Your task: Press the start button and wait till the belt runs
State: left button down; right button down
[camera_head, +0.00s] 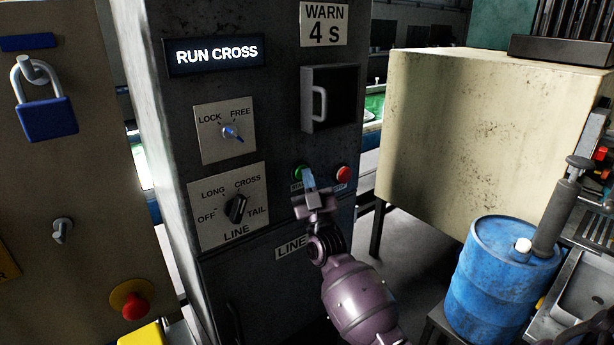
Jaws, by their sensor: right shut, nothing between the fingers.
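The dark control cabinet stands ahead of me. Its green start button (299,172) is at the middle right of the front, partly covered by my fingers. My right gripper (308,176) is shut and empty, its tips right at the green button; I cannot tell whether they touch it. The red stop button (343,174) is just to the right. The lit display (214,54) reads RUN CROSS, and a plate (324,24) reads WARN 4 s. The line selector (237,209) and the LOCK/FREE switch (232,133) are to the left. My left gripper is not in view.
A blue padlock (46,118) and a red mushroom button (133,306) are on the tan panel at left. A cream box (470,130) stands on legs at right, with a blue drum (500,275) in front. A handled drawer (330,97) sits above the buttons.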

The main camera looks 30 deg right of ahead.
jog(key=shift+w, duration=0.2)
jog(key=shift+s, duration=0.15)
dwell(0.3)
jog(key=shift+s+d+f+p, duration=0.1)
jog(key=shift+s+p, duration=0.75)
jog(key=shift+s, duration=0.65)
jog(key=shift+s+d+p, duration=0.1)
jog(key=shift+s+p, duration=0.75)
jog(key=shift+s, duration=0.6)
